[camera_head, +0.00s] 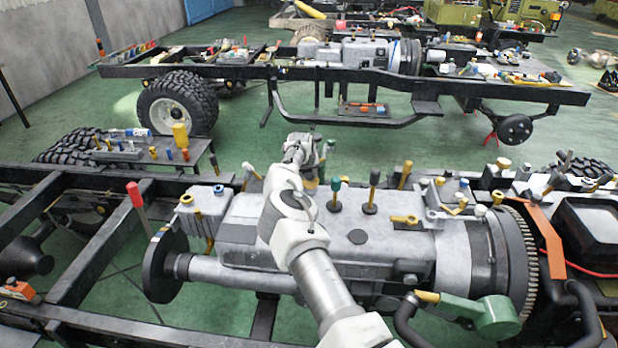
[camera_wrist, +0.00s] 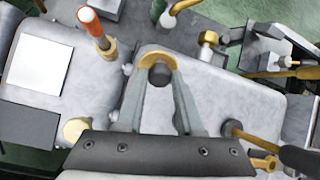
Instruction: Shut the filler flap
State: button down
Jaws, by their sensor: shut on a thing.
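A yellow arched piece (camera_wrist: 158,57) with a dark round part (camera_wrist: 159,74) beneath it stands on the grey casing (camera_wrist: 225,92) in the wrist view. It may be the filler flap, but I cannot tell for sure, nor how far it is open. My gripper (camera_wrist: 159,68) has its two grey fingers drawn together at this piece and is shut on it. In the head view my arm reaches over the grey engine and gearbox casing (camera_head: 345,218). My fingertips and the piece are not clear there.
An orange-red handle (camera_wrist: 90,22) stands upper left of my fingers, with a brass fitting (camera_wrist: 208,40) to the right. A dark lever (camera_wrist: 298,158) lies lower right. Several knobbed levers (camera_head: 371,190) rise from the casing. A second chassis (camera_head: 330,75) stands behind across green floor.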

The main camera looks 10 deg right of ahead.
jog(key=shift+w+d+g+b, duration=0.1)
jog(key=shift+w+g+b, duration=0.3)
jog(key=shift+b, duration=0.5)
jog(key=shift+s, duration=0.1)
jog(key=c, duration=0.5)
grip_release()
jog(key=shift+c, duration=0.2)
jog(key=shift+s+r, duration=0.2)
jog(key=shift+r, duration=0.55)
jog(key=b+v, duration=0.1)
jog(key=v, duration=1.5)
jog(key=shift+d, duration=0.1)
